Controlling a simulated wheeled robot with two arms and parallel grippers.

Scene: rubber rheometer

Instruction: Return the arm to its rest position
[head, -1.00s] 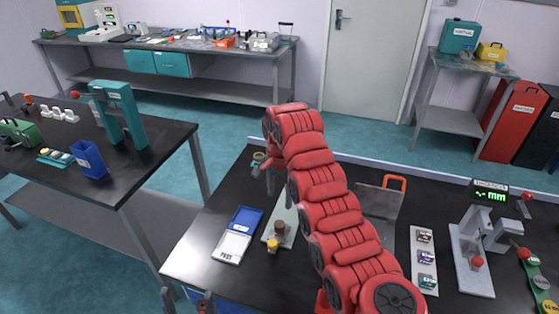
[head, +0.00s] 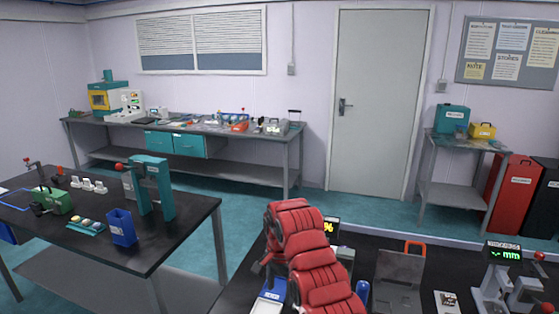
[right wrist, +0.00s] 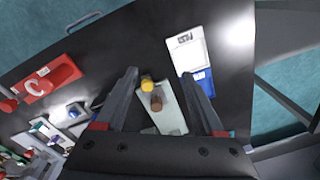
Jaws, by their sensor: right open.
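My right arm (head: 315,262) is red and padded, and it rises from the bottom of the head view over the near dark bench. My right gripper (right wrist: 160,76) is open in the right wrist view, its two dark fingers spread with nothing between the tips. It points down over the bench. Below it lie a pale green plate (right wrist: 171,118) with a small yellow-topped piece (right wrist: 147,84) and a brown piece (right wrist: 156,102) at one end. In the head view only a small dark part of this gripper shows beside the arm. My left gripper is not in view.
A blue and white tray (right wrist: 186,52) lies beside the plate. A gauge with a green display (head: 502,252) and a grey case with an orange handle (head: 399,277) stand on the near bench. The left bench holds a teal frame (head: 154,187).

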